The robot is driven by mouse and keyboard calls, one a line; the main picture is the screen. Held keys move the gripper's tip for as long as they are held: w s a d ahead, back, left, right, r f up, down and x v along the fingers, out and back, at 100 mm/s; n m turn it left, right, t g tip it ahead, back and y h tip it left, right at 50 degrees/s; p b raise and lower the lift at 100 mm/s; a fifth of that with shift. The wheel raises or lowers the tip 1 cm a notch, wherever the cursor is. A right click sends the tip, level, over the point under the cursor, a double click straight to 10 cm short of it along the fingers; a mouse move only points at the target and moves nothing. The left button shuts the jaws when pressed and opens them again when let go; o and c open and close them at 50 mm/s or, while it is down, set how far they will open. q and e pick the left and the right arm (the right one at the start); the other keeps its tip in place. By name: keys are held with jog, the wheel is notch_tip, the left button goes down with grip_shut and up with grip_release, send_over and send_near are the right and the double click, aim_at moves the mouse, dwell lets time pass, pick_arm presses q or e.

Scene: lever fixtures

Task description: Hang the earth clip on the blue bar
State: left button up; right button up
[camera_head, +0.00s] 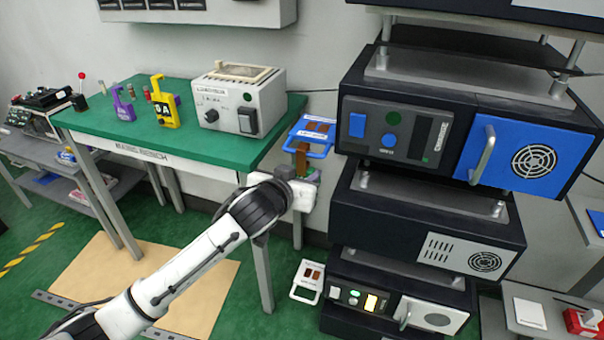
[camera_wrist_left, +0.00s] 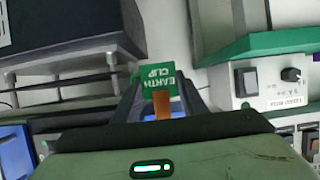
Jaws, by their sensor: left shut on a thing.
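The earth clip is a green block with white lettering and an orange-brown strip, seen in the left wrist view (camera_wrist_left: 157,82). My left gripper (camera_head: 303,183) is shut on it, with a finger on each side of the clip. In the head view the clip (camera_head: 303,162) shows as a brown strip with some green, just above the gripper. The blue bar (camera_head: 318,154) is part of a blue frame at the left side of the upper equipment unit. The clip appears just below and in front of it; I cannot tell whether they touch. My right gripper is not in view.
A similar white frame (camera_head: 305,294) is by the lower unit. The stacked equipment rack (camera_head: 400,190) stands close to the right of my gripper.

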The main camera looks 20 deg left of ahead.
pick_arm(q)
jog(key=o, duration=1.1)
jog(key=v, duration=1)
jog(key=s+d+f+m+g+h, duration=0.1)
jog(key=s+f+g, duration=0.1)
jog(key=s+f, duration=0.5)
jog(key=s+d+f+g+h, duration=0.1)
jog(key=s+d+f, duration=0.15)
jog(key=f, duration=0.95)
jog(key=s+f+g, duration=0.1)
jog(key=s+f, duration=0.5)
jog(key=s, duration=0.2)
jog(key=s+a+f+g, duration=0.1)
jog(key=s+f, duration=0.5)
jog(key=s, duration=0.2)
jog(key=shift+s+m, duration=0.2)
jog(key=shift+m, duration=0.1)
